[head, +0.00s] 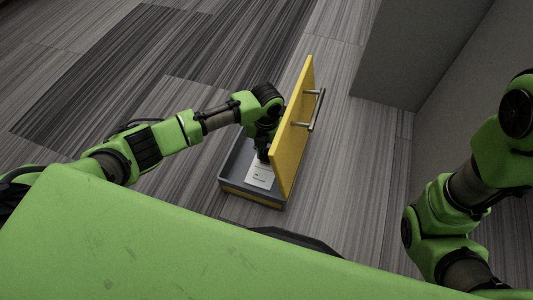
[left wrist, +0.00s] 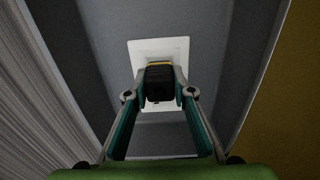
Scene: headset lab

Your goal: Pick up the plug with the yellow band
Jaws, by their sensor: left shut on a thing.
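The plug (left wrist: 159,83) is black with a yellow band at its far end, seen in the left wrist view. My left gripper (left wrist: 160,96) is shut on it, one finger on each side. The plug is in front of a white plate (left wrist: 178,48); I cannot tell whether it still touches the plate. In the head view my left gripper (head: 262,153) reaches down into a grey open box, next to the white plate (head: 260,177). The plug is hidden or too dark to make out there. My right gripper is out of view.
The grey box (head: 232,181) stands on the striped carpet. A tall yellow panel (head: 294,130) with a metal handle (head: 317,110) rises along its right side, close to my left wrist. A grey partition (head: 410,50) stands at the upper right. Carpet to the left is clear.

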